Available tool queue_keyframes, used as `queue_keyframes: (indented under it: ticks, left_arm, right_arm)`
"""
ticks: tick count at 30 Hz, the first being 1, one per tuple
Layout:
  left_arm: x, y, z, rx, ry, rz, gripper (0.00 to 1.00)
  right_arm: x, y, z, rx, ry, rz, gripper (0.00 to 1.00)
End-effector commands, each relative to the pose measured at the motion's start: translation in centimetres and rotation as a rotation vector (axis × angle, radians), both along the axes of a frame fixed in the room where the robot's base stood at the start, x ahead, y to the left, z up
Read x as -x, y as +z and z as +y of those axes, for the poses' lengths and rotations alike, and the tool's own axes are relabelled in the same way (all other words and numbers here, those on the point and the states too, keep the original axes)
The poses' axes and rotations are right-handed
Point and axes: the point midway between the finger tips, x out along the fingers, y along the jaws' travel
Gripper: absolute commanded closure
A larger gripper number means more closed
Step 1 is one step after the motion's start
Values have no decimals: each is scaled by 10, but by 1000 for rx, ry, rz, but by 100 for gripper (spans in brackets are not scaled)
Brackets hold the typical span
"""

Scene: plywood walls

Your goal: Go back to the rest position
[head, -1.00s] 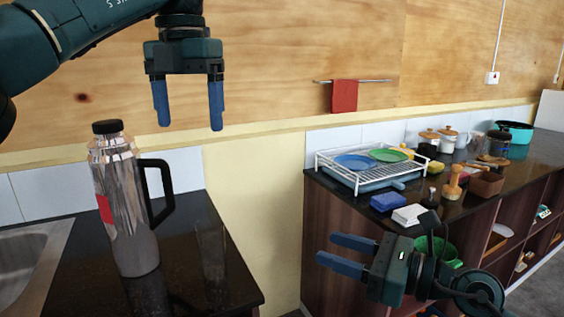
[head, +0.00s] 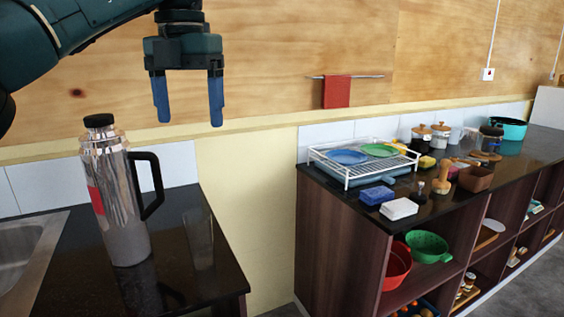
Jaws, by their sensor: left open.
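My left gripper (head: 188,98) hangs from the arm at the upper left of the head view. Its two blue fingers point down and are apart, with nothing between them. It is above and to the right of a shiny metal flask (head: 118,203) with a black lid and handle. The flask stands upright on the black counter, apart from the gripper. My right gripper is not in view.
The left counter (head: 200,262) has a sink (head: 22,262) at its left end. A gap separates it from the right counter (head: 445,205), which holds a dish rack (head: 345,170), a blue sponge (head: 376,195) and jars. Bowls sit on shelves below. A red towel (head: 337,92) hangs on the wall.

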Motion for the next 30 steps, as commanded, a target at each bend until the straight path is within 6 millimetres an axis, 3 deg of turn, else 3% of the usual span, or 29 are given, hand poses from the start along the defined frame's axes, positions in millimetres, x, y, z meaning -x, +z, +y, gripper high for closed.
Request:
queue_keyframes:
  ticks: [1, 3, 9, 15, 19, 24, 27, 30]
  left_arm:
    - [0, 0, 0, 0, 0, 0, 19]
    - [0, 0, 0, 0, 0, 0, 19]
    - [0, 0, 0, 0, 0, 0, 19]
    - [-11, -83, -58, 175, -149, 94, 19]
    - [-4, -140, -106, 347, -238, 169, 19]
    - [33, -214, -186, 703, -311, 309, 19]
    - [62, -239, -227, 945, -291, 392, 19]
    - [87, -250, -258, 1184, -218, 471, 19]
  right_arm:
    - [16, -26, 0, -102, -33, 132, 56]
    - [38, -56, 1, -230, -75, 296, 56]
    - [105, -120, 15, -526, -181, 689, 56]
    - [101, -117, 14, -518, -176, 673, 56]
    - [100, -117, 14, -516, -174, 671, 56]
    - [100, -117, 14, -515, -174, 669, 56]
    - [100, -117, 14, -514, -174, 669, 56]
    - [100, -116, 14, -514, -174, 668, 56]
